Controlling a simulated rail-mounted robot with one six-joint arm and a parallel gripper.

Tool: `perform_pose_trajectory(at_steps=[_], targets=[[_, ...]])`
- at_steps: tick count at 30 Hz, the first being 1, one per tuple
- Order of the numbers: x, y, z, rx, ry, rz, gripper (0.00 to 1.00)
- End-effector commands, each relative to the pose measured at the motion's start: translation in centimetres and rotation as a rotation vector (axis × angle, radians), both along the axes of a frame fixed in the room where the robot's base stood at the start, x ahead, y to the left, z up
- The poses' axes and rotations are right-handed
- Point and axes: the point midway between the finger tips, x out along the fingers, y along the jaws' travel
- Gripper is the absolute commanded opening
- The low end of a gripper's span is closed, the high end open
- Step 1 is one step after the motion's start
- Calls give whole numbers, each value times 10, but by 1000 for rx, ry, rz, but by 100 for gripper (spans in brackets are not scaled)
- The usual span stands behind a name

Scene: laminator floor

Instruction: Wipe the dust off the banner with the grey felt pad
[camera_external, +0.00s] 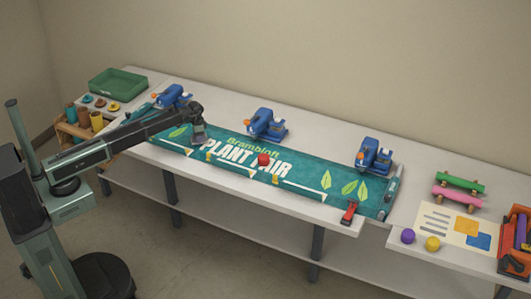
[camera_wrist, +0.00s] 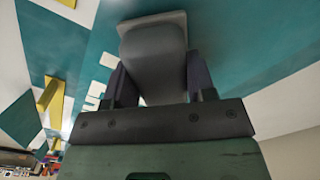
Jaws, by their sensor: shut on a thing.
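The banner (camera_external: 300,177) is a long teal sheet with white lettering and green leaves, lying along the table. It fills much of the wrist view (camera_wrist: 215,30). In the wrist view my gripper (camera_wrist: 158,85) is shut on a grey block-like thing, which looks like the grey felt pad (camera_wrist: 155,50). Its lower face is turned to the banner; I cannot tell whether it touches. No dust can be clearly made out at this size.
Several blue clamp-like devices, one of them in the middle (camera_external: 265,124), stand along the banner's back edge. A red knob (camera_external: 263,160) sits on the banner. A red clamp (camera_external: 349,212) is at the front right. A green tray (camera_external: 118,83) stands at the far left.

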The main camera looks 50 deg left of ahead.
Motion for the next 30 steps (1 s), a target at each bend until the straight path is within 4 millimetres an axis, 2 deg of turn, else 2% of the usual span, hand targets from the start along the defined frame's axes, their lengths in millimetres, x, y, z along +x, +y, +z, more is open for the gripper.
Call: perform_pose_trajectory(at_steps=[1, 3, 10, 22, 30], targets=[[0, 0, 12, 0, 0, 0, 28], [0, 0, 23, 0, 0, 0, 28], [0, 0, 53, 0, 0, 0, 28], [0, 0, 57, 0, 0, 0, 28], [0, 0, 87, 0, 0, 0, 28]])
